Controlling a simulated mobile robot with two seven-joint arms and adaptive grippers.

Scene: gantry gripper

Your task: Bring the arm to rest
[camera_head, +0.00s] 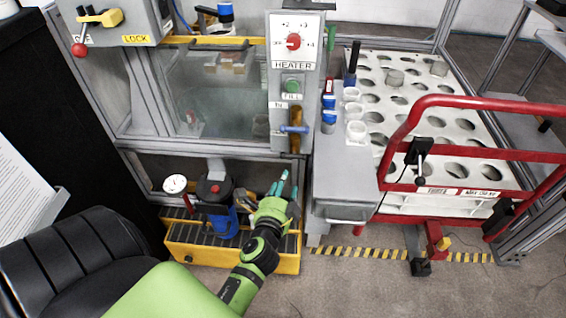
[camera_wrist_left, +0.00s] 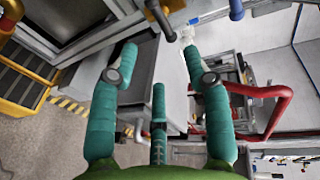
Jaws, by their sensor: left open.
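My left gripper (camera_head: 279,184) is green with teal fingers. In the head view it is low, in front of the frame below the heater panel and left of the grey cabinet. In the left wrist view the gripper (camera_wrist_left: 160,75) has its teal fingers spread apart with nothing between them. Its green arm comes in from the lower left of the head view. My right gripper is in neither view.
A heater panel (camera_head: 293,52) with knob and valve stands above the gripper. A yellow grated tray (camera_head: 190,258) and blue-bodied valve (camera_head: 222,221) are close left. A grey cabinet (camera_head: 343,182) and red-railed cart (camera_head: 469,101) are right.

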